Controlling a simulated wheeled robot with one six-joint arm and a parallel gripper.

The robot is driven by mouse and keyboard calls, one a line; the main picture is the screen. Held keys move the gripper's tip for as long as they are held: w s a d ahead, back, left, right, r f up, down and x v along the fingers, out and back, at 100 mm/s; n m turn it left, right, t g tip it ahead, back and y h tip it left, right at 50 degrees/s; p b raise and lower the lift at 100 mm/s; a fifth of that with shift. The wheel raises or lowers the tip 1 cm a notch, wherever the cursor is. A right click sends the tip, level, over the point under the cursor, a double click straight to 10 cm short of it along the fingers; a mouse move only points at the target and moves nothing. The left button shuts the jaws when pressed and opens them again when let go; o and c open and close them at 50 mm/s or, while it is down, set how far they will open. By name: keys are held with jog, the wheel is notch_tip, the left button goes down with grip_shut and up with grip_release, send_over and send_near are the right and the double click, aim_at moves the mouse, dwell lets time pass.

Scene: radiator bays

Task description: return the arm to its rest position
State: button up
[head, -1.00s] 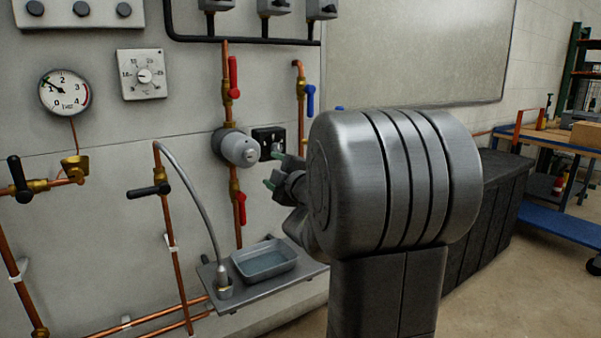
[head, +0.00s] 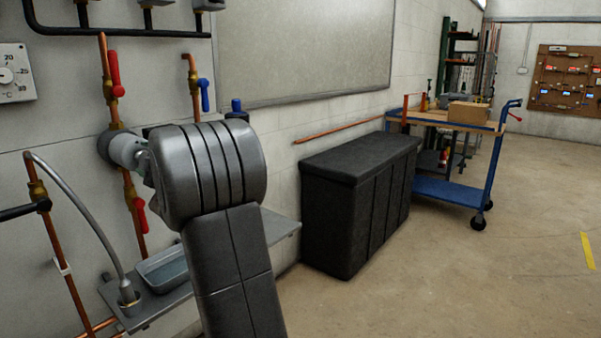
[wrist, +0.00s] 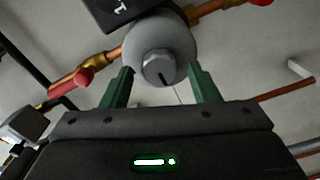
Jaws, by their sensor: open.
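My gripper (wrist: 160,78) shows in the wrist view with its two green fingers apart and nothing held between them. The round grey pump or valve body (wrist: 158,48) with a hexagonal front sits beyond the fingertips, in line with the gap. I cannot tell how far it is from the fingers. In the head view this grey body (head: 122,148) is on the wall pipe, partly covered by my arm. My arm's large grey joint (head: 208,172) stands in front of the wall, and the gripper is mostly hidden behind it.
Red (head: 116,75) and blue (head: 205,95) lever valves sit on copper pipes close to my arm. A shelf (head: 148,312) with a grey tray (head: 163,268) is below. A black chest (head: 355,205) and a blue cart (head: 450,190) stand to the right. The floor in front is clear.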

jog(key=shift+w+a, duration=0.25)
jog(key=shift+a, duration=0.15)
jog(key=shift+d, duration=0.1)
jog(key=p+v, duration=0.1)
jog(key=v, duration=1.3)
jog(key=w+a+m+p, duration=0.7)
jog(key=m+p, duration=0.6)
jog(key=p, duration=0.2)
jog(key=shift+a+r+m, duration=0.2)
jog(key=shift+a+m, duration=0.2)
jog(key=shift+a, duration=0.35)
